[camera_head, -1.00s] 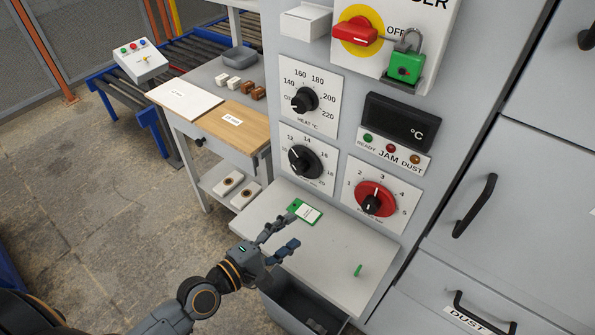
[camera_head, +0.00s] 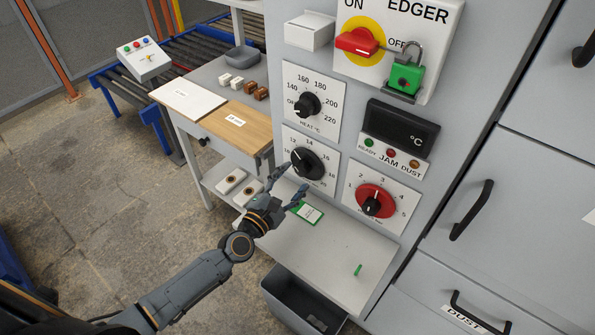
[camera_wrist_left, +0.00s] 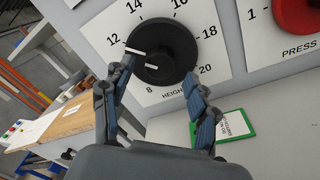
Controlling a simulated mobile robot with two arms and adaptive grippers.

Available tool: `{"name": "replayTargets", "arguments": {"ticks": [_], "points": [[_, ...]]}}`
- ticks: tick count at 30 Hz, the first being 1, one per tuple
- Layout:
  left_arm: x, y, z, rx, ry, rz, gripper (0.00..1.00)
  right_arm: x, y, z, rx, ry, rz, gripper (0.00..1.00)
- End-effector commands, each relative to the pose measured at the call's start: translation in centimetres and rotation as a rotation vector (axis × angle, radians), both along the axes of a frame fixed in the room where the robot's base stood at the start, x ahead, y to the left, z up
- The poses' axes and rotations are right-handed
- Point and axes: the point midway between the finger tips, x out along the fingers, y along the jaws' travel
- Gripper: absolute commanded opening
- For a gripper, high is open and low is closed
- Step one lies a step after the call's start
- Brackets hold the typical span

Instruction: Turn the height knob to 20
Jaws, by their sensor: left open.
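The height knob (camera_head: 307,163) is a round black dial on a white plate, with numbers from 8 to 20 around it. It shows large in the left wrist view (camera_wrist_left: 168,50). Its white pointer is on the left side, by the 12; the 20 is at the lower right. My left gripper (camera_head: 291,181) is open and empty, just below and in front of the knob. In the left wrist view its fingers (camera_wrist_left: 158,78) stand apart at the knob's lower left and lower right. I cannot tell whether they touch it. My right gripper is out of view.
The heat knob (camera_head: 306,104) is above and the red press knob (camera_head: 377,201) at the right. Below is a grey shelf (camera_head: 325,250) with a green-edged card (camera_head: 308,212) and a small green peg (camera_head: 358,270). An open grey bin (camera_head: 297,300) is underneath.

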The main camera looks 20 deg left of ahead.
Motion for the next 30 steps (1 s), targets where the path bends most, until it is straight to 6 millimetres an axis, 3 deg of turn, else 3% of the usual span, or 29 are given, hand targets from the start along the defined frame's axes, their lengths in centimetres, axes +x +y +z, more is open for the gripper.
{"name": "replayTargets", "arguments": {"ticks": [6,16,17,24,25,30], "points": [[2.2,-0.6,0.0,0.000,-0.001,-0.001,0.59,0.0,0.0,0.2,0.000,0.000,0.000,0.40],[2.5,-0.7,-0.1,0.000,0.001,-0.001,0.59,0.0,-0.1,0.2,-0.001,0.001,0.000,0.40],[2.5,-0.7,-0.1,0.000,0.001,-0.001,0.57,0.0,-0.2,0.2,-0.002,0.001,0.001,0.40],[2.5,-0.7,0.0,0.000,0.001,-0.001,0.08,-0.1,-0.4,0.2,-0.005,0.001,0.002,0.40],[2.5,-0.7,0.0,0.000,0.001,-0.001,0.05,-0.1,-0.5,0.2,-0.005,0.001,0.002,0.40],[2.5,-0.7,-0.1,0.006,-0.001,-0.001,0.05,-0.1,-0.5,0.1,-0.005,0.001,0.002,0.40]]}}
